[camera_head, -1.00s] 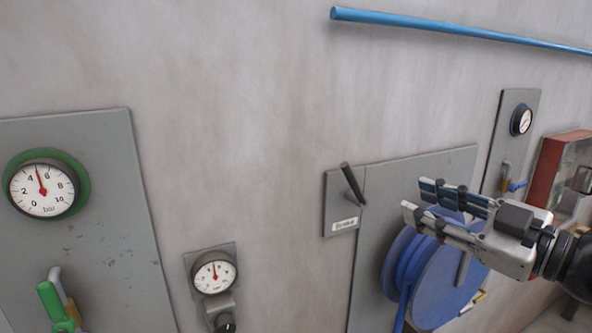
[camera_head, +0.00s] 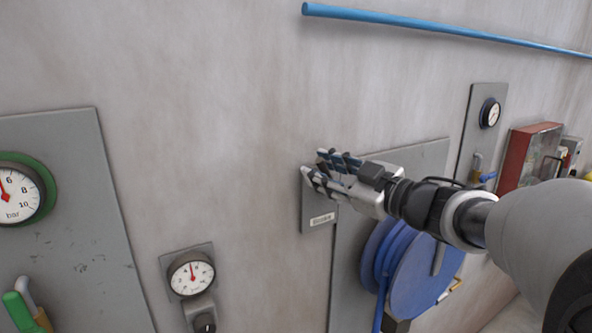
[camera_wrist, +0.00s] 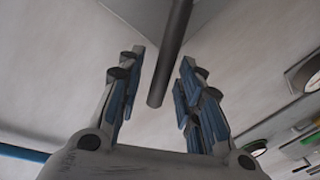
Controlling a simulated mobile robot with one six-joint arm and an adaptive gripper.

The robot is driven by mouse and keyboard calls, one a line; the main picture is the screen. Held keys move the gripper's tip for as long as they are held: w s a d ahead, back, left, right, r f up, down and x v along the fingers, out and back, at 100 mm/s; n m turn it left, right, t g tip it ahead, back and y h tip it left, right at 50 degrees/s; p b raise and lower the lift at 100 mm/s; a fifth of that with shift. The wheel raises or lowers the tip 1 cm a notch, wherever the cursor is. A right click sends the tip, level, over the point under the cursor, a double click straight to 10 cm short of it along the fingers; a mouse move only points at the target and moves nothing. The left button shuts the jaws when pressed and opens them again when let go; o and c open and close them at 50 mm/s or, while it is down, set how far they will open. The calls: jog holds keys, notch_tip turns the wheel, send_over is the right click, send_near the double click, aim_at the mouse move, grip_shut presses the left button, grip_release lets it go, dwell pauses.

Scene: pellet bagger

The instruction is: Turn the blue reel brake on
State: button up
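The blue hose reel (camera_head: 428,278) is mounted on a grey wall panel in the head view. To its upper left is a small grey plate (camera_head: 313,232) with a white label (camera_head: 322,219), too small to read surely. The plate's dark lever is hidden behind my gripper (camera_head: 314,163) in the head view. In the wrist view a dark round lever (camera_wrist: 172,55) runs down into the gap between my fingers (camera_wrist: 163,62). My gripper is open, with space visible on both sides of the lever. I cannot tell whether either finger touches it.
A blue pipe (camera_head: 440,29) runs along the wall above. A dial gauge (camera_head: 191,274) with a black knob (camera_head: 204,323) is at lower left. A green-rimmed gauge (camera_head: 18,190) is at far left. A red-framed box (camera_head: 519,155) is at right. The wall between is bare.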

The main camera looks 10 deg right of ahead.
jog(key=shift+c, duration=0.2)
grip_shut()
dwell(0.6)
